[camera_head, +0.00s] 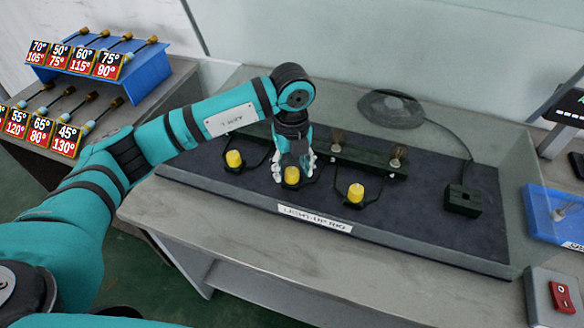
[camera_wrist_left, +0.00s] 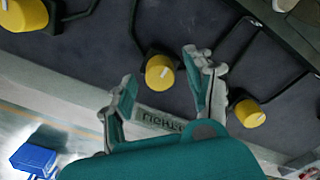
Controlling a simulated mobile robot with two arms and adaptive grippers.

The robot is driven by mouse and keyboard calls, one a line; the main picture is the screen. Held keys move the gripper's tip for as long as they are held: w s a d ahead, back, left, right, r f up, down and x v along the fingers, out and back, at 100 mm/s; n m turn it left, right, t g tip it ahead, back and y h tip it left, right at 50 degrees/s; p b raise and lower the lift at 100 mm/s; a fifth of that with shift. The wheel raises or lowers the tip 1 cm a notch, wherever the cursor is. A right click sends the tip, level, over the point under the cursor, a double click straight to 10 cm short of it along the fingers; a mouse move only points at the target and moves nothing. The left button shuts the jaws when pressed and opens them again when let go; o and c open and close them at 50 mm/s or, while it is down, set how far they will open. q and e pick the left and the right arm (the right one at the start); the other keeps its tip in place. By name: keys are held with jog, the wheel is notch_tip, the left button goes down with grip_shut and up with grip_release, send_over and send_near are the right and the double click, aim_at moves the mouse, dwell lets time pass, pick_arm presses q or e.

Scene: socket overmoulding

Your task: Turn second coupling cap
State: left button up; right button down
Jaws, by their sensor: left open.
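Three yellow coupling caps stand in a row on the dark rig board: a left cap (camera_head: 233,158), a middle cap (camera_head: 292,176) and a right cap (camera_head: 355,193). My left gripper (camera_head: 292,172) points down at the middle cap, with its fingers on either side of it. In the left wrist view the middle cap (camera_wrist_left: 159,71) shows between the spread fingers of my left gripper (camera_wrist_left: 162,88); I cannot tell whether they touch it. The left cap (camera_wrist_left: 22,14) and right cap (camera_wrist_left: 249,113) lie outside the fingers. My right gripper is not in view.
A dark rail (camera_head: 368,163) with glass bulbs runs behind the caps. A black box (camera_head: 463,200) with a cable stands right. A red switch (camera_head: 562,297) and a blue tray (camera_head: 540,205) are at the far right. Angle-labelled racks (camera_head: 140,78) stand left.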

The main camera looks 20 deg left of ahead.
aim_at(292, 171)
pick_arm(q)
notch_tip(292, 171, up, 11)
jog(key=shift+r, duration=0.2)
dwell(0.6)
